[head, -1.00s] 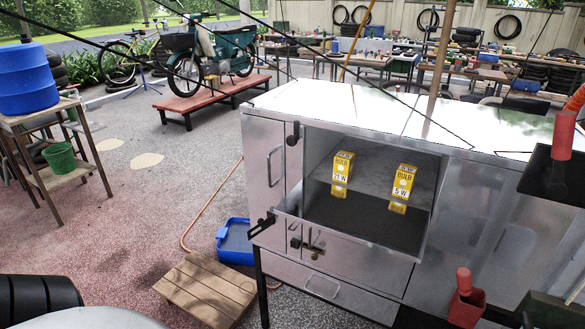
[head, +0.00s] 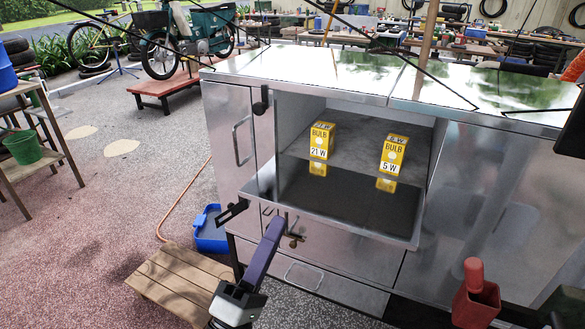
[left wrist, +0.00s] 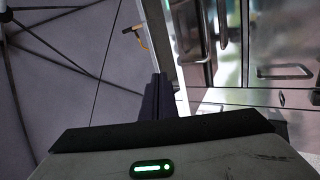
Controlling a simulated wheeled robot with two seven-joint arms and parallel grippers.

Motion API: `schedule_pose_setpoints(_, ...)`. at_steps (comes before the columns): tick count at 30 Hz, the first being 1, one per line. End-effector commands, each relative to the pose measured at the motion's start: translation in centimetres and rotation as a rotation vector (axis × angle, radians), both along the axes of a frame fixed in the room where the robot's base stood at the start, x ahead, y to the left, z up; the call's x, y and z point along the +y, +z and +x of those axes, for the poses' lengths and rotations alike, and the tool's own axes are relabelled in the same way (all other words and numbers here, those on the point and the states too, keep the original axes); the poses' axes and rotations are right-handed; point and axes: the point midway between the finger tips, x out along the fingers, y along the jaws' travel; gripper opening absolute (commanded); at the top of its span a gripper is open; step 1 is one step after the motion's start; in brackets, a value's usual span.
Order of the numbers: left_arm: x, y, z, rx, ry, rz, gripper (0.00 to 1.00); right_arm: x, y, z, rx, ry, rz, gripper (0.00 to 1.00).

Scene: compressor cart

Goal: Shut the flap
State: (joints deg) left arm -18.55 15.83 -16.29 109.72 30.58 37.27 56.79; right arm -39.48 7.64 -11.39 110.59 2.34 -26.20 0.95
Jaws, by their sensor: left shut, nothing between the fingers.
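The flap (head: 335,205) of the steel cart hangs open in the head view, folded down and outward below the compartment opening. Its dark inner face mirrors the boxes behind it. A black catch (head: 231,212) sticks out at its left corner. My left gripper (head: 275,224) is shut and empty, pointing up at the flap's front edge from below. Whether it touches the flap I cannot tell. In the left wrist view its closed fingers (left wrist: 157,88) show dark beside a pale metal edge. My right gripper is not in view.
Two yellow bulb boxes, one marked 21 W (head: 321,140) and one 5 W (head: 393,153), stand inside the compartment. A wooden step (head: 180,280) and a blue tray (head: 210,230) are on the floor left of the cart. A red holder (head: 475,300) is at the lower right.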

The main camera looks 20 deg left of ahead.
Motion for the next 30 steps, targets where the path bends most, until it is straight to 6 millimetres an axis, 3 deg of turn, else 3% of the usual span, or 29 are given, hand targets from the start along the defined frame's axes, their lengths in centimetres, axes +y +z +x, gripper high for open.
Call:
schedule_pose_setpoints(3, 1.0, 1.6, -0.1, -0.076, -0.018, -0.103, 0.00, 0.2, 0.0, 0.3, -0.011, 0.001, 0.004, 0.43)
schedule_pose_setpoints(8, 1.3, 3.2, 1.0, -0.092, -0.021, -0.126, 0.00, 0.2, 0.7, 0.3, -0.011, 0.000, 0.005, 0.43)
schedule_pose_setpoints(21, 1.0, 8.7, 8.2, -0.088, -0.020, -0.121, 0.00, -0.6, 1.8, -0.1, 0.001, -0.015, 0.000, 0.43)
schedule_pose_setpoints(30, 0.9, 10.2, 10.7, -0.086, -0.020, -0.119, 0.00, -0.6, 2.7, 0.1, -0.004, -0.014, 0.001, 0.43)
